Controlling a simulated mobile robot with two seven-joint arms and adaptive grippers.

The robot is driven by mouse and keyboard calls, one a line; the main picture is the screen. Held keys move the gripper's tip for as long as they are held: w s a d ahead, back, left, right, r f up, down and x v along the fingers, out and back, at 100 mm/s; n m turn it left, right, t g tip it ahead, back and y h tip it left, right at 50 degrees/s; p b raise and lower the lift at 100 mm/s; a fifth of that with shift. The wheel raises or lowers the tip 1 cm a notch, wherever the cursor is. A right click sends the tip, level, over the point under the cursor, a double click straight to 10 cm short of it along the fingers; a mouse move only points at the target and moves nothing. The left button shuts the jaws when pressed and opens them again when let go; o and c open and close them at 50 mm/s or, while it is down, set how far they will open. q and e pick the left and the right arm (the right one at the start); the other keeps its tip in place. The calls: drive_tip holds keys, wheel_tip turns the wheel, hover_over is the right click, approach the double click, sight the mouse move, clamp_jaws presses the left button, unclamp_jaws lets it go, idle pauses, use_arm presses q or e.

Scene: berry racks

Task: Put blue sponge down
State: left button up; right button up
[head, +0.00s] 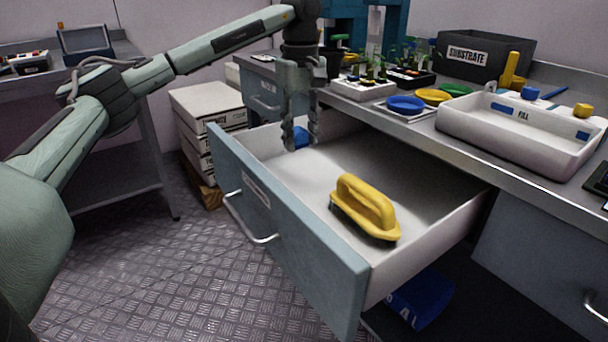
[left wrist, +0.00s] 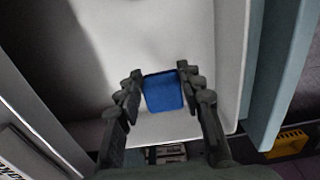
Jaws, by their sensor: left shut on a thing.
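The blue sponge (head: 300,135) is at the far left end of the open drawer (head: 262,165), partly hidden behind my left gripper (head: 301,142) in the head view. In the left wrist view the blue sponge (left wrist: 163,92) sits between the two dark fingers of my left gripper (left wrist: 158,84), which is shut on it. The gripper points down into the drawer. I cannot tell whether the sponge touches the drawer floor. My right gripper is not in view.
A yellow-handled brush (head: 366,207) lies in the drawer's near part, with bare floor between it and the gripper. The counter above holds a white tray (head: 480,135), coloured lids (head: 405,104) and seedlings. White boxes (head: 209,105) stand beyond the drawer.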

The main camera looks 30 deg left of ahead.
sight(301, 133)
use_arm(q)
wheel_tip(301, 133, down, 8)
drive_tip(key=shift+f, duration=0.2)
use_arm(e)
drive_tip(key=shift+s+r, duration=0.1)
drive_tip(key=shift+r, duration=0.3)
use_arm(q)
drive_tip(key=shift+f, duration=0.15)
drive_tip(key=o, duration=1)
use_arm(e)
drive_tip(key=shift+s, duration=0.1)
use_arm(q)
wheel_tip(301, 133, up, 11)
drive_tip(key=shift+r, duration=0.7)
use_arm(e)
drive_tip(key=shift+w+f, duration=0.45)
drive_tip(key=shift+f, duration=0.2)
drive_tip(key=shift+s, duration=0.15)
